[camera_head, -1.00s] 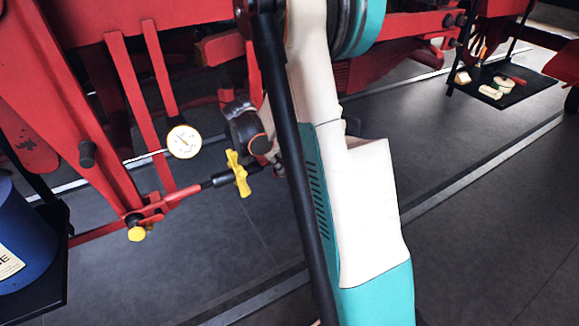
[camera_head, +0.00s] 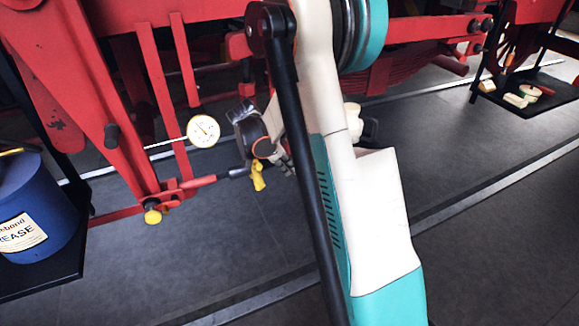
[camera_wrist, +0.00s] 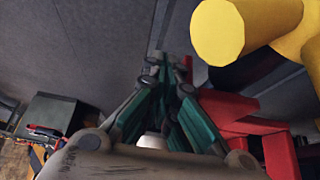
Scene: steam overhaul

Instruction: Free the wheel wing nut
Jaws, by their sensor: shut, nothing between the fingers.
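The yellow wing nut (camera_head: 258,177) sits on the dark end of a red rod, left of my arm in the head view. In the wrist view the yellow part (camera_wrist: 240,30) looms large at the upper right, close to the camera. My gripper (camera_wrist: 168,68) is shut with nothing between its grey-green fingers. Its fingertips point away, left of and apart from the yellow part. In the head view only the wrist and part of the gripper show beside the nut; my arm hides the rest.
A white dial gauge (camera_head: 203,131) hangs above the red rod (camera_head: 195,183). A yellow knob (camera_head: 152,217) is on the red frame at left. A blue grease bucket (camera_head: 38,205) stands on a dark shelf. Open grey floor lies below. A black tray (camera_head: 545,92) holds small items at right.

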